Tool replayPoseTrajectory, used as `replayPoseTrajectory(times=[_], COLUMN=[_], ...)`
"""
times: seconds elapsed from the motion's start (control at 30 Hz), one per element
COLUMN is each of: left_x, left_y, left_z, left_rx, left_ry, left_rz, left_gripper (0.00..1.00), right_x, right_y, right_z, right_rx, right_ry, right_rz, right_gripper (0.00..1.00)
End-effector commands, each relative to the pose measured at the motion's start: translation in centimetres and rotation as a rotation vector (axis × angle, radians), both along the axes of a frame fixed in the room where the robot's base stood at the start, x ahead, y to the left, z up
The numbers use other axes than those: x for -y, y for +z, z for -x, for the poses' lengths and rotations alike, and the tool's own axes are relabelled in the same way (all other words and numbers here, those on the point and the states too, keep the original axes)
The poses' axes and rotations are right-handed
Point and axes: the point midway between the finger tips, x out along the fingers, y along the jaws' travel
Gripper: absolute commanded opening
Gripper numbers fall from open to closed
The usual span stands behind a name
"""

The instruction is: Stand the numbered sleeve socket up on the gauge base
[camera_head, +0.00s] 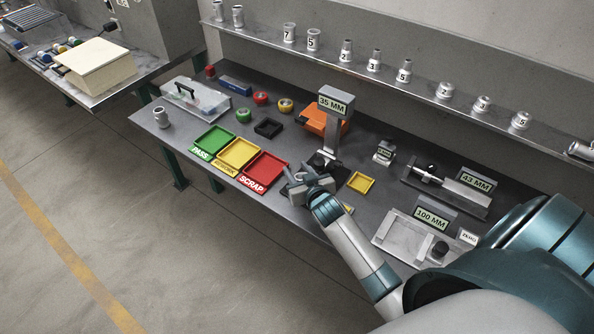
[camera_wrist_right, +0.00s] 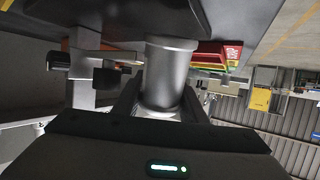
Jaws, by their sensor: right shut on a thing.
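My right gripper (camera_head: 306,187) is at the front of the bench, just in front of the 35 MM gauge (camera_head: 333,130). In the right wrist view it is shut on a grey metal sleeve socket (camera_wrist_right: 164,75), whose wider collar points to the top of the picture. No number shows on the socket there. Its far end is close to a dark surface (camera_wrist_right: 143,14); I cannot tell whether they touch. In the head view my gripper mostly hides the socket. The gauge base (camera_head: 322,161) is partly hidden behind my gripper. My left gripper is not in view.
Green, yellow and red trays (camera_head: 264,170) lie left of my gripper. Another socket (camera_head: 161,118) stands at the bench's left end. More gauges (camera_head: 447,188) stand farther right. Numbered sockets line the wall shelf (camera_head: 330,58).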

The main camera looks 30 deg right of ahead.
Motion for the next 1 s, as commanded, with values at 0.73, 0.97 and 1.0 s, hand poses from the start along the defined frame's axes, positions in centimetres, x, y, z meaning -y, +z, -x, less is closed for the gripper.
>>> replayPoseTrajectory(times=[0.73, 0.97, 1.0], left_x=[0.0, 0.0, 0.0], left_y=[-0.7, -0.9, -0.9], left_z=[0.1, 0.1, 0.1], left_rx=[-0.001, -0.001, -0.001], left_ry=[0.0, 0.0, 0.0], left_rz=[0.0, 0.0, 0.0], left_gripper=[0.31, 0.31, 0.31], right_x=[0.0, 0.0, 0.0], right_y=[-0.8, -1.2, -1.2], right_z=[-0.1, -0.1, -0.1], right_rx=[0.003, 0.003, 0.003], right_ry=[0.0, 0.0, 0.0], right_rz=[0.001, 0.001, 0.001], right_gripper=[0.0, 0.0, 0.43])
